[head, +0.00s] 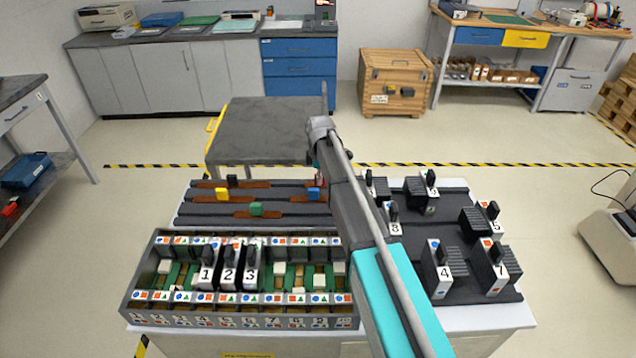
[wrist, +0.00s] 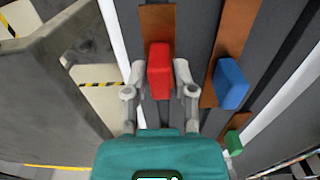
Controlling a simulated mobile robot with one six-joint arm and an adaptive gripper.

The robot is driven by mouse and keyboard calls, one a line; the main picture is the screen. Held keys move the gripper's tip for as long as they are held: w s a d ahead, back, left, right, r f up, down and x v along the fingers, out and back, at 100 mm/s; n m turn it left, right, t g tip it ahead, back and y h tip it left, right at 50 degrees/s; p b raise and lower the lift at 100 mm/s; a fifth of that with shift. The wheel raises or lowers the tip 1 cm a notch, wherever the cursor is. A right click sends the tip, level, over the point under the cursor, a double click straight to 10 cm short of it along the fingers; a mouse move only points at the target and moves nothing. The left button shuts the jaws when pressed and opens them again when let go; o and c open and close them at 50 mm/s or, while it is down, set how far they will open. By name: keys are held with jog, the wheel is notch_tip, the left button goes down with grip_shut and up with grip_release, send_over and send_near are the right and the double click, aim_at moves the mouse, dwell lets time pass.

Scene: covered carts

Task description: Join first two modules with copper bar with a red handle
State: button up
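The red handle (wrist: 160,72) stands on a copper bar (wrist: 157,22) in the wrist view. My gripper (wrist: 159,64) is open, with one finger on each side of the red handle and narrow gaps showing. In the head view my arm hides the gripper's fingers and most of the red handle. Module 1 (head: 206,272), module 2 (head: 229,272) and module 3 (head: 251,272) stand upright side by side in the slotted rack (head: 190,318), left of its middle. Other rack slots show green boards and white blocks.
Copper bars with black (head: 232,181), yellow (head: 222,194), green (head: 257,209) and blue (head: 314,193) handles lie on the dark grooved board (head: 200,219). Module 4 (head: 440,272), module 7 (head: 497,272) and several others stand at right. A grey cart (head: 262,130) is behind.

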grip_shut()
jog(key=shift+r, duration=0.15)
notch_tip(320, 180, up, 3)
jog(key=p, duration=0.3)
jog(key=s+a+r+p, duration=0.2)
jog(key=s+r+p, duration=0.7)
jog(key=s, duration=0.5)
jog(key=shift+r+p, duration=0.4)
jog(key=shift+p, duration=0.1)
jog(key=shift+s, duration=0.1)
dwell(0.4)
